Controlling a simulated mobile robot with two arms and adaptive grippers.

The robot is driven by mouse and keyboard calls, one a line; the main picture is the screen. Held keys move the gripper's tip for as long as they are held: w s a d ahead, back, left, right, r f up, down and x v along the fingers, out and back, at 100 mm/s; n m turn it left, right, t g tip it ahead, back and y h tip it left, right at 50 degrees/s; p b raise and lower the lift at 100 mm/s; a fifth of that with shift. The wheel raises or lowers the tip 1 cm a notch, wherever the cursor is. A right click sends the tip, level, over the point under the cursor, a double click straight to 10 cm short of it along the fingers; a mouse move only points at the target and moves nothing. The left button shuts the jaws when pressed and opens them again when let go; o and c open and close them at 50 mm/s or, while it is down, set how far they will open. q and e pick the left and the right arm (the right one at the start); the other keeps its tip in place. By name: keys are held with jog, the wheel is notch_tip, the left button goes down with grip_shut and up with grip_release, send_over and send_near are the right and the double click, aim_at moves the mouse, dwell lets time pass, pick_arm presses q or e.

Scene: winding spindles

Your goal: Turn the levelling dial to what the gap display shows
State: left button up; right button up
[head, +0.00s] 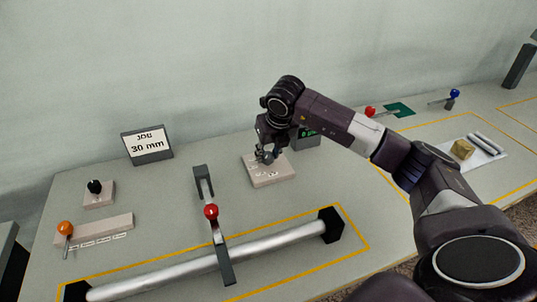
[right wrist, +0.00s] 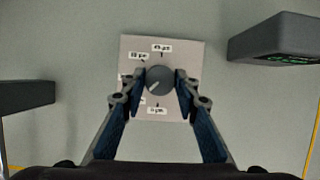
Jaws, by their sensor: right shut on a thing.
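The levelling dial (right wrist: 159,79) is a round dark grey knob with a pale pointer line slanting to the lower left. It sits on a light plate (head: 270,175) with small printed labels, too small to read surely. My right gripper (head: 266,156) is over this plate, its fingers on both sides of the knob and shut on it in the right wrist view (right wrist: 161,82). The gap display (head: 307,138) is a dark box with green characters, partly hidden behind my right arm. It also shows in the right wrist view (right wrist: 272,40), its characters unreadable there. My left gripper is out of view.
A sign (head: 148,145) reads "JOB 30 mm". A black knob (head: 94,187), an orange-knobbed lever (head: 65,230) and a red-knobbed arm (head: 211,212) over a silver roller (head: 160,264) stand left and in front. A tray with a yellowish block (head: 462,149) is right.

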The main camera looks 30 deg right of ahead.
dwell(0.3)
jog(key=o, duration=1.1)
jog(key=shift+o, duration=0.2)
jog(key=shift+r, duration=0.1)
jog(key=v, duration=1.2)
